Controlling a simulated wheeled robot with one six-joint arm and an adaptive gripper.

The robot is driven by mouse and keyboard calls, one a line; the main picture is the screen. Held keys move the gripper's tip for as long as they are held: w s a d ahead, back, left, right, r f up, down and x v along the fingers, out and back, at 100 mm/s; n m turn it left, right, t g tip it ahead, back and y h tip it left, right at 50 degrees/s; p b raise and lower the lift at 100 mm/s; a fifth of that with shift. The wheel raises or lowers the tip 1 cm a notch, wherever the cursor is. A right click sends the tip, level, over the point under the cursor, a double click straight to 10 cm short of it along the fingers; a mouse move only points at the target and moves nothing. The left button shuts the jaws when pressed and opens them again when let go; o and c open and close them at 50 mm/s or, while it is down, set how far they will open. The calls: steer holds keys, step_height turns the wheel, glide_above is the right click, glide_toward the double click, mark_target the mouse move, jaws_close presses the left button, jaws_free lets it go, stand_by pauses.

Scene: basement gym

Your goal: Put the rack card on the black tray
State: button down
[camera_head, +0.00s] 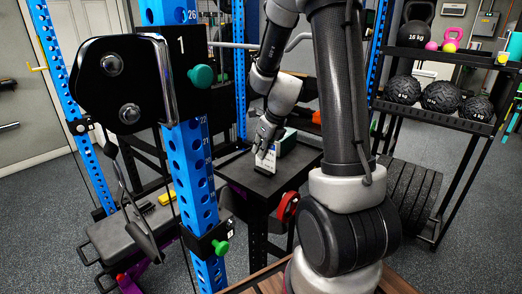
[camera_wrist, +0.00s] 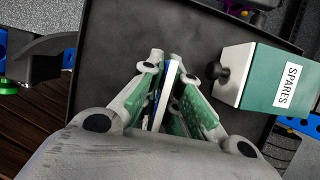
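The rack card (camera_wrist: 166,92) is a thin white and blue piece, seen edge-on between my fingers in the wrist view. In the head view the white card (camera_head: 268,158) stands roughly upright under my gripper (camera_head: 265,143), low over the black top. In the wrist view my gripper (camera_wrist: 167,62) has its fingertips close on both sides of the card and looks shut on it. The black tray (camera_wrist: 112,50) seems to be the rimmed dark surface below, also on top of the black stand in the head view (camera_head: 235,172). Whether the card's lower edge touches it is hidden.
A green box (camera_wrist: 257,80) labelled SPARES, with a black knob, stands close right of my gripper. A blue rack upright (camera_head: 193,170) rises left of the black stand. A shelf of medicine balls (camera_head: 440,97) is at the right. Bare dark surface lies left of the card.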

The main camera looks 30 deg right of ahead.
steer(key=shift+f, duration=0.15)
steer(key=c, duration=1.6)
jaws_free()
steer(key=shift+c, duration=0.2)
